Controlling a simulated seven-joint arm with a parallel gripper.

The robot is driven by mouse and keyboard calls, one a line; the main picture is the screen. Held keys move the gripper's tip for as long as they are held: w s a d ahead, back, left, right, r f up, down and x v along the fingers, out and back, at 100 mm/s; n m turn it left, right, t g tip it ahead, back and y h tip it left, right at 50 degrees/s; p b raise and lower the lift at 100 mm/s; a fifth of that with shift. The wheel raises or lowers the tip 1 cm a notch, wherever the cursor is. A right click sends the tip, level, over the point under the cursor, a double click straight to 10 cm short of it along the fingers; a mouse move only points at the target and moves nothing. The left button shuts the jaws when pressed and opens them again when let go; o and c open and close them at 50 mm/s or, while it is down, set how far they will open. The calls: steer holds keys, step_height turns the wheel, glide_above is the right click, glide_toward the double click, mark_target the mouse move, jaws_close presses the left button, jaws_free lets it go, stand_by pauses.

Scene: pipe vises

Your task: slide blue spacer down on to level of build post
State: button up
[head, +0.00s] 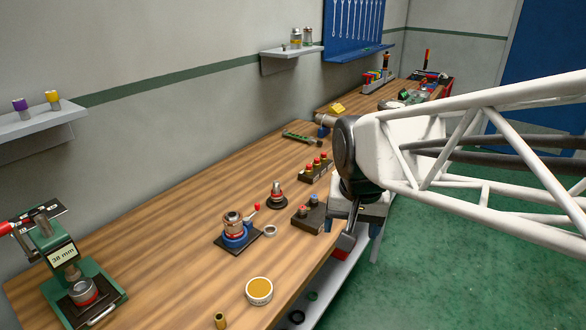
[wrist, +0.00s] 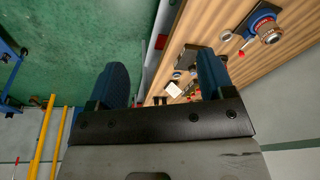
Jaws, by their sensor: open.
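My gripper (head: 357,212) hangs beyond the bench's right edge in the head view. In the wrist view its two blue fingers stand wide apart (wrist: 160,76) with nothing held between them. A dark block (head: 308,217) near the bench edge carries small ring-topped pieces. A bluish piece, possibly the blue spacer (head: 315,200), sits on this block; it is too small to be sure. A short metal post with a red band (head: 276,196) stands upright on a round dark base left of the block. I cannot tell for certain that this is the build post.
A blue vise (head: 235,234) with a red-tipped handle stands on a dark plate, a loose metal ring (head: 270,230) beside it. A rack of red-topped pieces (head: 316,170) stands behind the block.

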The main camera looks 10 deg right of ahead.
steer(key=w+d+f+m+g, duration=0.1)
steer(key=w+d+f+m, duration=0.3)
steer(key=w, duration=0.9)
steer(key=w+d+m, duration=0.1)
steer(key=w+m, duration=0.6)
steer(key=w, duration=0.6)
steer(key=w+d+f+m, duration=0.4)
steer(key=w+f, duration=0.4)
steer(key=w, duration=0.2)
steer(key=w+d+f+m+g, duration=0.1)
steer(key=w+d+f+m, duration=0.3)
steer(key=w, duration=0.7)
step_height(320, 180, down, 4)
steer(key=shift+f+m, duration=0.2)
steer(key=shift+m, duration=0.9)
steer(key=shift+w+d, duration=0.1)
steer(key=shift+f, duration=1.3)
steer(key=shift+d+f, duration=0.15)
steer(key=shift+f, duration=1.15)
steer(key=shift+d+f, duration=0.1)
steer(key=shift+f, duration=1.2)
